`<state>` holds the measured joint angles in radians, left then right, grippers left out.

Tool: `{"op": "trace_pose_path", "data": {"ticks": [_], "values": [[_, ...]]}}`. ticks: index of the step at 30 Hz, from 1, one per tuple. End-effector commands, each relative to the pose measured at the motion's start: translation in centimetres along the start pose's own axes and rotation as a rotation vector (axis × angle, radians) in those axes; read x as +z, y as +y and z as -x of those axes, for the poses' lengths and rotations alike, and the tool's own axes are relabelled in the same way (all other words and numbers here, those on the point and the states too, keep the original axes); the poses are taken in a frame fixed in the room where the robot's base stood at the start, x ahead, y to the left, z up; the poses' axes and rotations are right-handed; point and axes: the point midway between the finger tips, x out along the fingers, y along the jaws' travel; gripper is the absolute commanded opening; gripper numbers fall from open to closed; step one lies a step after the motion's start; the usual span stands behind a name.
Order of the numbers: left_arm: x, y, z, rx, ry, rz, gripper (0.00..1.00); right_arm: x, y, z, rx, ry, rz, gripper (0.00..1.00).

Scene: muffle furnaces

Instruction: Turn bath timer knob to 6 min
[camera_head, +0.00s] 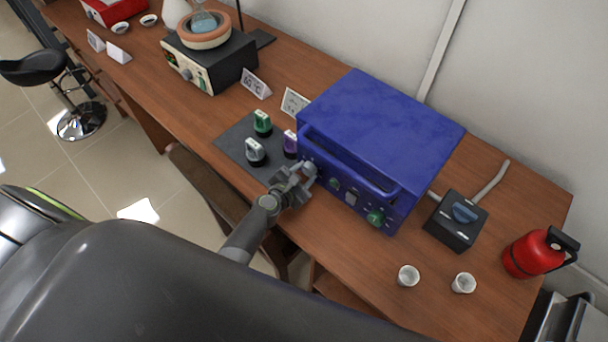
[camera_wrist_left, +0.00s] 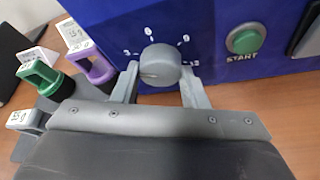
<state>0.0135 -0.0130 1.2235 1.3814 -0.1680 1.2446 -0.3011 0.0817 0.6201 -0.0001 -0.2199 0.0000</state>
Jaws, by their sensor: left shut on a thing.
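The blue bath unit (camera_head: 380,125) stands on the wooden bench, its front panel facing me. The grey timer knob (camera_wrist_left: 160,65) is on that panel, with printed marks 3, 6, 9 and 12 around it. I cannot make out clearly where its pointer stands. My left gripper (camera_head: 304,172) is at the left end of the panel. In the left wrist view its two fingers (camera_wrist_left: 160,84) are shut on the knob, one on each side. In the head view the gripper largely hides the knob. My right gripper is not in view.
A green START button (camera_wrist_left: 245,39) is right of the knob. Tagged weights, green (camera_head: 262,123), white (camera_head: 255,152) and purple (camera_head: 290,144), stand on a dark mat left of the unit. A black switch box (camera_head: 456,221), two small cups and a red bottle (camera_head: 532,254) are at right.

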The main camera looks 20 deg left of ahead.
Motion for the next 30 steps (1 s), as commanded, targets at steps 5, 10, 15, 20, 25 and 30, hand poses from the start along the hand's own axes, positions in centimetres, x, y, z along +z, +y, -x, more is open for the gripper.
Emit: {"op": "trace_pose_path", "data": {"ticks": [5,10,15,20,25,30], "values": [[-0.5,-0.4,-0.2,0.080,-0.001,-0.187,0.16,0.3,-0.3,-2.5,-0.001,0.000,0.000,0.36],[-0.2,-0.2,-0.1,0.114,0.000,-0.272,0.16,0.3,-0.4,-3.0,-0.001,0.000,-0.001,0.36],[-0.1,-0.1,0.0,0.117,0.001,-0.283,0.16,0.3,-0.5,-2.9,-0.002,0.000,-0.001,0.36],[-0.1,-0.1,0.0,0.117,0.001,-0.282,0.40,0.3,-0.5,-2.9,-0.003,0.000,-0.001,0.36],[-0.1,-0.1,0.0,0.117,0.001,-0.281,0.61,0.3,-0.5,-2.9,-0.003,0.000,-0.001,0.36],[-0.1,-0.1,0.0,0.117,0.001,-0.281,0.61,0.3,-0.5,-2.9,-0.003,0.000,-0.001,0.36]]}}
